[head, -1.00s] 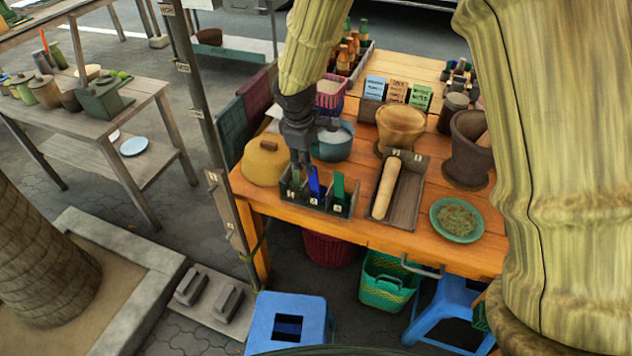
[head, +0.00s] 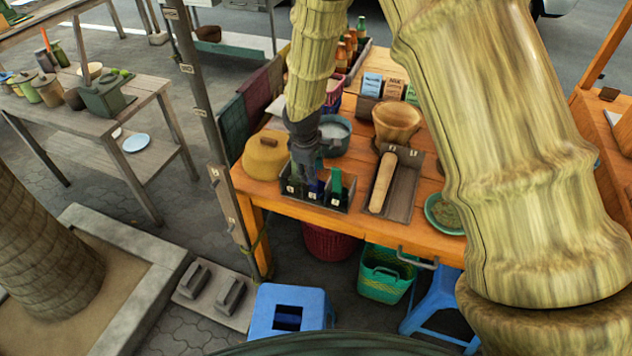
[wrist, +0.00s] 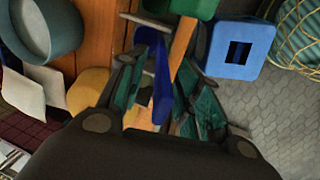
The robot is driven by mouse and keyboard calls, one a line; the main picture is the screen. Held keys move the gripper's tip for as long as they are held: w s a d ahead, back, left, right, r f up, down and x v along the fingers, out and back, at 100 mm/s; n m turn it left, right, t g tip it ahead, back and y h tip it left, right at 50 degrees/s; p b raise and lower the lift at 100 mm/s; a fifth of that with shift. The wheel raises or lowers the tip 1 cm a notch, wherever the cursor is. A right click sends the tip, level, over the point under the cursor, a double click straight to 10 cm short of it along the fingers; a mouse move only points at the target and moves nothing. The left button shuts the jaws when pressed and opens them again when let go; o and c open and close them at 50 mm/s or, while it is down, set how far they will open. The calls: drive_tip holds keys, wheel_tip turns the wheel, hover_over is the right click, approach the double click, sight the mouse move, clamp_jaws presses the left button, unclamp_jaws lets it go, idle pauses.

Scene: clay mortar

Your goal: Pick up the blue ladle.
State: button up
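The blue ladle (head: 317,187) stands in the dark divided box (head: 321,201) at the table's front left edge, and my gripper hides much of it in the head view. In the wrist view the blue ladle (wrist: 162,82) shows between my two fingers, which are spread apart. My gripper (head: 305,172) points down over the box. It also shows in the wrist view (wrist: 160,85), open, with no clear contact with the ladle. A green ladle (head: 336,184) stands to the right of the blue one.
A yellow lidded pot (head: 264,160) stands left of the box, and a blue-grey pot (head: 335,137) behind it. A tray (head: 406,190) with a rolling pin (head: 383,183) lies to the right. A blue stool (head: 264,322) stands on the floor in front.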

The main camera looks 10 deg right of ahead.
drive_tip(key=shift+w+f, duration=0.2)
drive_tip(key=shift+f, duration=0.25)
drive_tip(key=shift+s+d+f+p, duration=0.1)
drive_tip(key=shift+f+p, duration=0.3)
drive_tip(key=shift+f, duration=0.4)
clamp_jaws()
